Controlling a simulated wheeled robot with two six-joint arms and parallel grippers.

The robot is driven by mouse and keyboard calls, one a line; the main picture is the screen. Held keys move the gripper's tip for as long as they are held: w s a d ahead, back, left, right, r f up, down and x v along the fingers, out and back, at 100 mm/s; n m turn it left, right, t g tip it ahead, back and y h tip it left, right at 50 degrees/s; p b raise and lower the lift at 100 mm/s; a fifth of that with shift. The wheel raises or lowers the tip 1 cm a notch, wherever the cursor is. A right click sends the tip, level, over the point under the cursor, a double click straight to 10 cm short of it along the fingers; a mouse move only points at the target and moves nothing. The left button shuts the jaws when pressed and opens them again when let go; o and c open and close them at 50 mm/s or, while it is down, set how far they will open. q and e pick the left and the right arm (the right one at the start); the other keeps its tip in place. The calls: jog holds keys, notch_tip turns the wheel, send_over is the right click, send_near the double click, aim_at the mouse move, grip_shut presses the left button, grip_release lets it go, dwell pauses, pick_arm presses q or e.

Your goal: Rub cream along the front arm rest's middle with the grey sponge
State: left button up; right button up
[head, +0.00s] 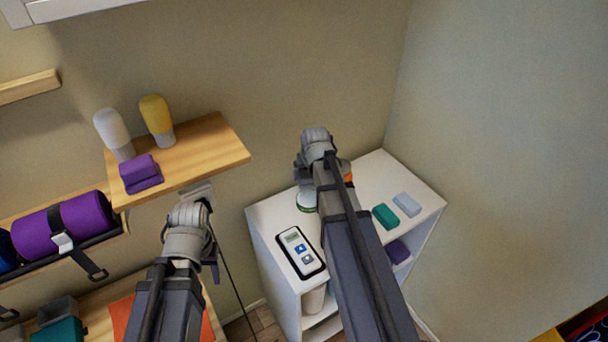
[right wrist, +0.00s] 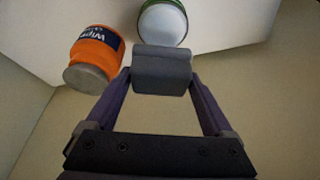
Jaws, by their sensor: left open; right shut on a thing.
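My right gripper (right wrist: 162,84) is shut on the grey sponge (right wrist: 162,66), a small dark grey block between its fingertips. In the head view my right arm reaches over the white shelf unit and its wrist hides the sponge. A white round jar with a green rim (right wrist: 162,24) is just beyond the sponge in the right wrist view; whether they touch I cannot tell. Its edge also shows in the head view (head: 306,201). My left gripper (head: 200,193) is open and empty in front of the wooden wall shelf. I cannot make out the front arm rest in these views.
An orange wipes tub (right wrist: 96,48) stands beside the jar. The white shelf unit (head: 361,172) also bears a handheld device (head: 301,253), a teal block (head: 385,216) and a pale block (head: 407,204). The wooden shelf (head: 205,150) holds two bottles and purple blocks.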

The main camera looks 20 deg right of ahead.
jog(key=shift+f+b, duration=2.85)
jog(key=shift+f, duration=0.1)
jog(key=shift+f+b, duration=0.55)
jog(key=shift+r, duration=0.1)
notch_tip(320, 180, up, 7)
jog(key=p, duration=0.7)
dwell(1.0)
